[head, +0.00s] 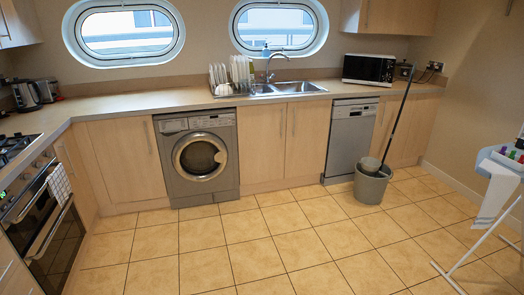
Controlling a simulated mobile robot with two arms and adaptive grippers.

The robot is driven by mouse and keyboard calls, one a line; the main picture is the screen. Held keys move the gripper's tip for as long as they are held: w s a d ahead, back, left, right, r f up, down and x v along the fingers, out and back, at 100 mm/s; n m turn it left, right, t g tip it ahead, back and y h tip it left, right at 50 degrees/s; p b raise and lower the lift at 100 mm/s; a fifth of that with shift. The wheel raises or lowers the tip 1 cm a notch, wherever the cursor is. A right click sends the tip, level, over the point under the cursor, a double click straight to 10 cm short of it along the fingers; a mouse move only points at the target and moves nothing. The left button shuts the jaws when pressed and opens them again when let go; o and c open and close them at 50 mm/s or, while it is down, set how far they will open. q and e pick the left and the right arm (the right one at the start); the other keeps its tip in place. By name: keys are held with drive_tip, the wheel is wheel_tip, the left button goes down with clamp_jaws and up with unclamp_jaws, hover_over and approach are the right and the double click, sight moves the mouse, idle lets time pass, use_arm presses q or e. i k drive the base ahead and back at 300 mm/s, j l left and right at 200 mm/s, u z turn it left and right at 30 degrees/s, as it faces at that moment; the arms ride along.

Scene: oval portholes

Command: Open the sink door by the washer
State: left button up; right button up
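The sink cabinet has two light wood doors under the sink (285,88). The left one, the sink door by the washer (260,148), stands directly right of the grey washer (201,168) and looks shut. Its thin vertical handle (281,122) is near its upper right edge. The other sink door (306,148) is also shut, with its handle (294,121) near its upper left edge. The washer's round door is shut. Neither of my grippers is in view.
Tiled floor (235,245) lies clear before the washer and sink doors. A grey bucket (371,187) with a mop stands before the dishwasher (350,137). An ironing board (500,160) is at right. An oven (45,225) is at left.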

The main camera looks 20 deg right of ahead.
sight(261, 129)
drive_tip(key=i+l, duration=0.25)
drive_tip(key=i, duration=0.25)
drive_tip(key=i+l, duration=0.3)
drive_tip(key=i, duration=0.15)
